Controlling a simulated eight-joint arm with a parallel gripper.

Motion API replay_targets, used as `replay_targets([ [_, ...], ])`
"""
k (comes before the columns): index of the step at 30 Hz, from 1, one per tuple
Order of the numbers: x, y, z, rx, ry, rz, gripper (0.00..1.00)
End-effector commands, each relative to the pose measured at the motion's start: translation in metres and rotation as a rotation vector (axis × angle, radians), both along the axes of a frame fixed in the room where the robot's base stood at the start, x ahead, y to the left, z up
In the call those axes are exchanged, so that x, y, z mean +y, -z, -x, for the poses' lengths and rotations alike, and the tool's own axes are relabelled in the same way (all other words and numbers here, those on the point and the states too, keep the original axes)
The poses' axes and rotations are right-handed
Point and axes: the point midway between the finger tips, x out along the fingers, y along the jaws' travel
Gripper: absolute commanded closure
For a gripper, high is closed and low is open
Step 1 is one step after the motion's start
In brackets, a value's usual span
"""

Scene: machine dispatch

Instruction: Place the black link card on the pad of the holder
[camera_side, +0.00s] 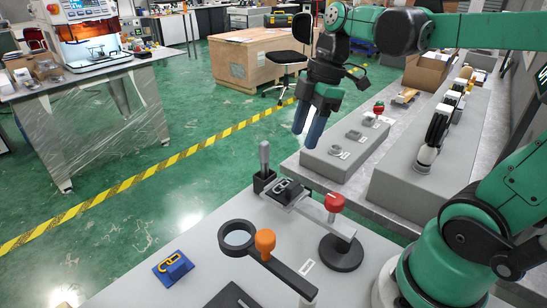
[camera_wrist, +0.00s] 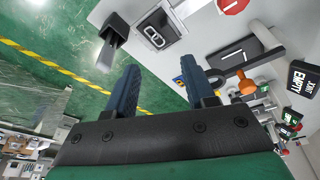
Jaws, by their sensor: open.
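The black link card (camera_side: 287,192), marked with a pale chain-link sign, lies at the far edge of the near grey table. It also shows in the wrist view (camera_wrist: 155,36), at the top centre beyond the fingers. My gripper (camera_side: 308,130) is open and empty, its two blue-grey fingers pointing down, above and apart from the card. Both fingers (camera_wrist: 160,80) show spread in the wrist view. I cannot tell for sure which piece is the holder's pad; a blue block (camera_side: 173,267) with a yellow link sign sits at the table's left.
A grey upright handle (camera_side: 264,158) stands just left of the card. A red-knobbed lever (camera_side: 334,203) on a round black base is to its right. A black ring fixture (camera_side: 237,238) with an orange knob is nearer. Grey blocks (camera_side: 348,147) stand behind.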

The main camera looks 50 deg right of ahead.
Motion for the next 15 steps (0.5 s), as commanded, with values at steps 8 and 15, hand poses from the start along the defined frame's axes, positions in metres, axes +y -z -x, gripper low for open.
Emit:
replay_targets([
  [8,0.032,0.030,0.002,-0.208,0.762,-0.042,0.52],
  [15,0.044,0.038,0.001,-0.312,1.047,-0.199,0.52],
])
